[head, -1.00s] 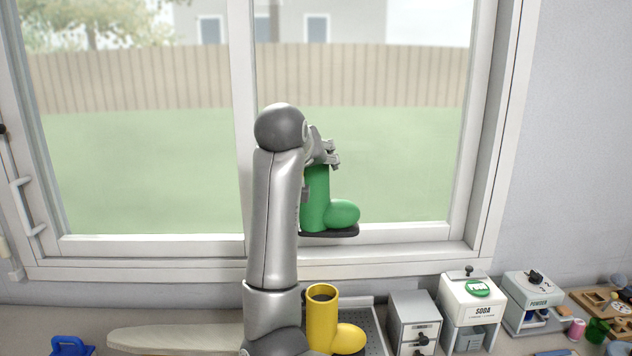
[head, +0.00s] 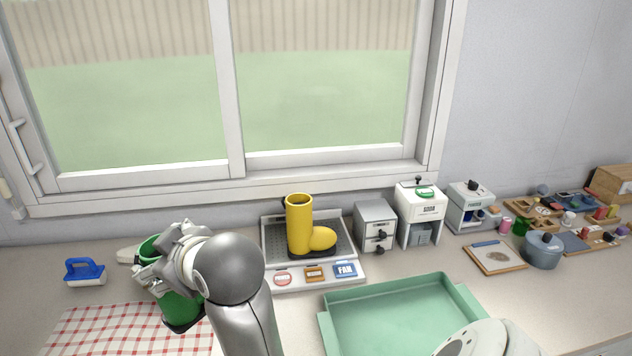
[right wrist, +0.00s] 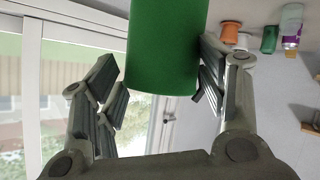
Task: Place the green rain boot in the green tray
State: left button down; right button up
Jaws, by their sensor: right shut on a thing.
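The green rain boot (head: 181,310) is held by my right gripper (head: 160,262) at the left of the head view, above the checked cloth. The gripper and arm hide part of it. In the right wrist view the boot's green shaft (right wrist: 165,45) stands between the two fingers of the right gripper (right wrist: 162,85). The green tray (head: 400,288) lies on the counter at the lower right of the head view. No boot is in its visible part, and the boot is well to its left. My left gripper is not in view.
A yellow boot (head: 299,228) stands on a grey perforated rack (head: 270,243) behind the tray. A red-checked cloth (head: 95,330) and a blue-handled brush (head: 85,270) lie at left. Small drawers (head: 375,222), dispensers (head: 420,207) and a pot (head: 543,252) stand at right.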

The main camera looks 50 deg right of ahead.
aim_at(395, 311)
jog(key=i+j+z, duration=0.15)
jog(key=j, duration=0.3)
jog(key=i+j+z, duration=0.1)
jog(key=j, duration=0.35)
jog(key=z, duration=1.75)
